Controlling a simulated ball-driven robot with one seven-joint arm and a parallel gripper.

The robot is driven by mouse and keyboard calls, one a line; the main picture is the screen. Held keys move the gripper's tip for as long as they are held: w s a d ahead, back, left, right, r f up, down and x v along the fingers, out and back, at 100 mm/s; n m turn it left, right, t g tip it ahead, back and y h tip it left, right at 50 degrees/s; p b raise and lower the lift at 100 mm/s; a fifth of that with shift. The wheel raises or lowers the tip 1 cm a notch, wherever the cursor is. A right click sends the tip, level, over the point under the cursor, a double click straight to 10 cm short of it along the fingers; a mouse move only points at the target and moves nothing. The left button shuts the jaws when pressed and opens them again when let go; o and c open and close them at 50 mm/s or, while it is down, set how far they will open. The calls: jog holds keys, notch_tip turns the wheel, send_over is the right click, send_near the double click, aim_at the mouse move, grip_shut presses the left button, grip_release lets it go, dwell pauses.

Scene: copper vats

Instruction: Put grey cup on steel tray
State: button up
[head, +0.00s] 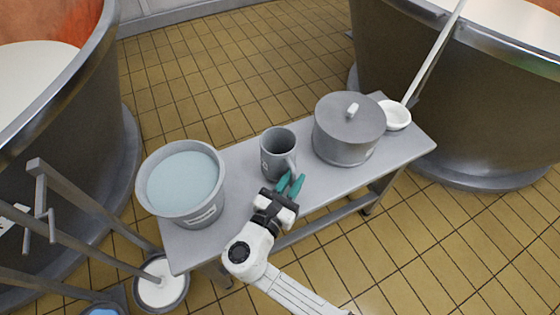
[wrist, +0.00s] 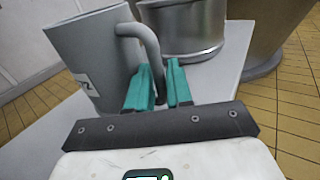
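The grey cup (head: 272,158) stands upright on a grey bench, between a bucket and a lidded pot. It has a pale label on its side and its handle faces my gripper. My gripper (head: 291,184) has teal fingers at the handle side of the cup. In the wrist view the cup (wrist: 92,58) fills the upper left. The fingers (wrist: 160,85) stand apart, with the lower handle showing at the gap between them. I cannot tell whether they touch it. I cannot make out a separate steel tray in either view.
The bench (head: 235,165) holds a grey bucket (head: 206,213) of pale liquid at left, and the lidded pot (head: 345,150) and a white ladle (head: 396,116) at right. Large vats (head: 440,110) stand on both sides. A white-filled bucket (head: 162,292) is at lower left.

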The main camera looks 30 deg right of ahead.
jog(key=shift+w+d, duration=0.1)
jog(key=shift+d, duration=0.05)
grip_shut()
dwell(0.4)
